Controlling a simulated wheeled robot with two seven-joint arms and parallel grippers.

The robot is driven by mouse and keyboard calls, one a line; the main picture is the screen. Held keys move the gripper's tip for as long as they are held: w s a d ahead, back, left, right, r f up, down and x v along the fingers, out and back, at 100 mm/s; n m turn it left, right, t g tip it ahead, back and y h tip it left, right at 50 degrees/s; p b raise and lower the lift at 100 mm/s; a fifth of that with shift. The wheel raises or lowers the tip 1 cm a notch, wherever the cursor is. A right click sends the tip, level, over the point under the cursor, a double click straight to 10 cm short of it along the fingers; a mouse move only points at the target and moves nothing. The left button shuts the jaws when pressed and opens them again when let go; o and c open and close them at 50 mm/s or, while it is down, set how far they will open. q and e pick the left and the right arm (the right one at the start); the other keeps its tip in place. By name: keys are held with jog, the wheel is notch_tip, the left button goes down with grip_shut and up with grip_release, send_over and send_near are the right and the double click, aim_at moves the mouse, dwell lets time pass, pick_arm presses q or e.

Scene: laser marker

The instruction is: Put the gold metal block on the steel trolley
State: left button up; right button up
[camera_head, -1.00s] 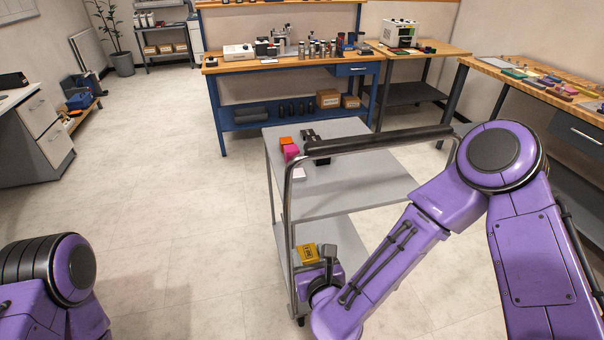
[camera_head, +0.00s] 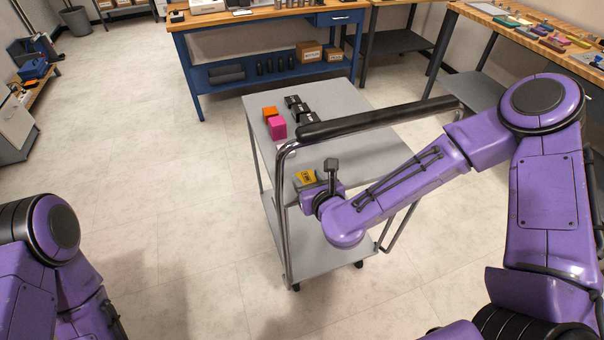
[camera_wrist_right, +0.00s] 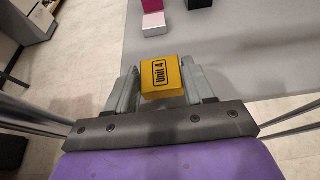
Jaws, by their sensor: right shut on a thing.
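The gold block (camera_head: 306,177), labelled "Unit 4" in the right wrist view (camera_wrist_right: 161,77), is held between the fingers of my right gripper (camera_head: 312,179). The steel trolley (camera_head: 365,150) has a grey top and a lower shelf. In the head view the block appears in front of the near part of the trolley top, beyond the handle's left upright. In the right wrist view the grey top (camera_wrist_right: 240,60) lies beyond and to the right of the block; contact cannot be told. My left arm shows at lower left, its gripper out of view.
On the trolley top are an orange block (camera_head: 269,113), a magenta block (camera_head: 277,128), several black blocks (camera_head: 298,108) and a pale pink block (camera_wrist_right: 155,24). The black handle (camera_head: 375,118) crosses above the near side. The middle of the top is clear.

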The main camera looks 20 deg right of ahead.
aim_at(302, 172)
jog(key=w, duration=0.2)
jog(key=w+p, duration=0.1)
jog(key=w, duration=0.2)
jog(key=shift+w+r+p, duration=0.3)
jog(key=shift+w+p, duration=0.1)
notch_tip(302, 172, down, 3)
jog(key=shift+w+p, duration=0.15)
jog(key=shift+p, duration=0.35)
jog(key=shift+f, duration=0.35)
jog(key=shift+f, duration=0.1)
jog(key=shift+f+b, duration=0.15)
jog(key=shift+b, duration=0.15)
jog(key=o, duration=1.1)
